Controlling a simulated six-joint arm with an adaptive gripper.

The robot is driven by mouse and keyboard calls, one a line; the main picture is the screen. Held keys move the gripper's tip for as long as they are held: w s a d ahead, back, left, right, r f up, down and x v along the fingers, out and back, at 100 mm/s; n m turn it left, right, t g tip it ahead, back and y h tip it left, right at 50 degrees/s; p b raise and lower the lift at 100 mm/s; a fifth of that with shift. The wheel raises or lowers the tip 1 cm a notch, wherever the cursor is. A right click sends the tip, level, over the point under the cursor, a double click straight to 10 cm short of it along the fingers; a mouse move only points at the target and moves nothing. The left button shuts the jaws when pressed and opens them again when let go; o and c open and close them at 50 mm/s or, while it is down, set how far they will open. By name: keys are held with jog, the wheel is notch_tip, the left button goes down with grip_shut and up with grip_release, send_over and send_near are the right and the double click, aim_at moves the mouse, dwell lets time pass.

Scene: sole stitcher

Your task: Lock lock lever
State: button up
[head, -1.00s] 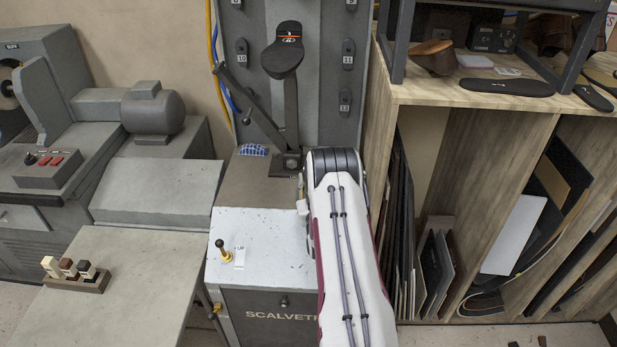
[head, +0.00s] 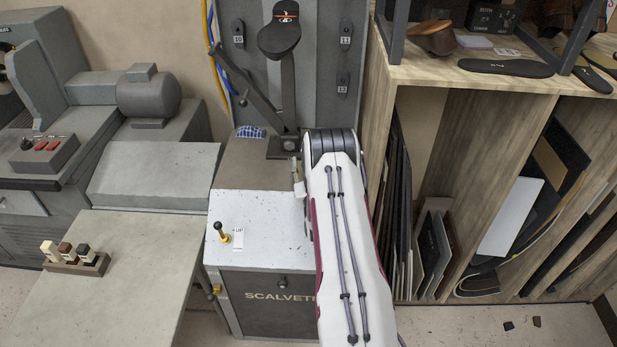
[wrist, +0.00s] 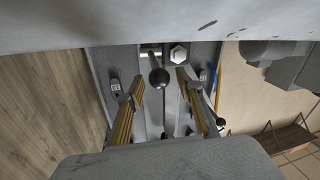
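A dark lever with a ball knob (wrist: 158,77) shows in the wrist view, between the two fingers of my gripper (wrist: 160,108). The fingers are open, one on each side of the thin rod, with clear gaps to both. The knob lies toward the top of the picture, beside a pale hex nut (wrist: 178,55). In the head view my arm hides the gripper and this ball-ended lever. A long dark slanted lever (head: 247,80) stands left of the upright post with a black sole (head: 279,36). I cannot tell from a label which lever is the lock lever.
A small lever (head: 222,232) with a yellow base and an "UP" label stands on the machine's pale top (head: 260,205). A wooden shelf (head: 490,130) is close on the right. A grey table (head: 120,260) with a small block holder (head: 77,262) is at left.

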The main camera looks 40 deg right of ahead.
jog(key=shift+v, duration=5.95)
jog(key=shift+w, duration=0.15)
jog(key=w+a+r+n+g+y, duration=0.1)
jog(key=w+a+r+y, duration=0.25)
jog(key=a+r, duration=0.4)
jog(key=w+a+r+n+g+y, duration=0.15)
jog(key=w+a+r, duration=0.3)
jog(key=r, duration=0.55)
jog(key=s+a+r+g+y, duration=0.2)
jog(key=s+a+r, duration=0.6)
jog(key=a, duration=0.4)
jog(key=s+a+r+g+y, duration=0.1)
jog(key=s+a, duration=0.3)
jog(key=s, duration=0.5)
jog(key=s+a+r+n+g+y, duration=0.1)
jog(key=s+a, duration=0.4)
jog(key=s, duration=0.5)
jog(key=s+a+r+n+g+y, duration=0.1)
jog(key=s+a+r+g, duration=0.1)
jog(key=s, duration=0.7)
jog(key=a+g, duration=0.1)
jog(key=a, duration=0.1)
jog(key=shift+s+a, duration=0.2)
jog(key=shift+a, duration=0.1)
